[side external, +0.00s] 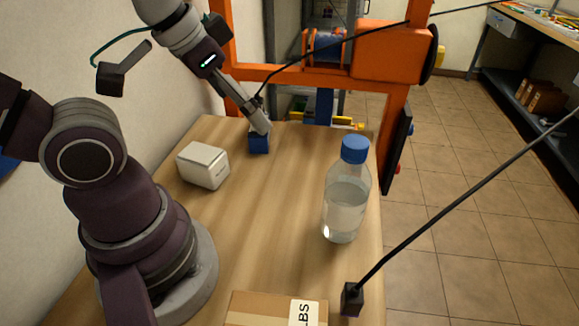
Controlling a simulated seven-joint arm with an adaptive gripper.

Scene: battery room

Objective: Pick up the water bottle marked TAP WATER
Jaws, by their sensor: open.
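A clear bottle (345,207) with a blue cap stands upright near the right edge of the wooden table. It holds clear liquid, and I cannot read any marking on it from here. My gripper (261,128) is at the far part of the table, to the left of and beyond the bottle and well apart from it. It points down over a small blue block-like object (259,145). My gripper is open, but its fingers are small here, and I cannot tell whether they touch the blue object.
A white box (203,165) sits on the table's (260,225) left side. A cardboard box (255,308) with a label lies at the near edge. A black block (352,299) carries a long slanting rod near the bottle. An orange frame (385,55) stands behind. The table's middle is clear.

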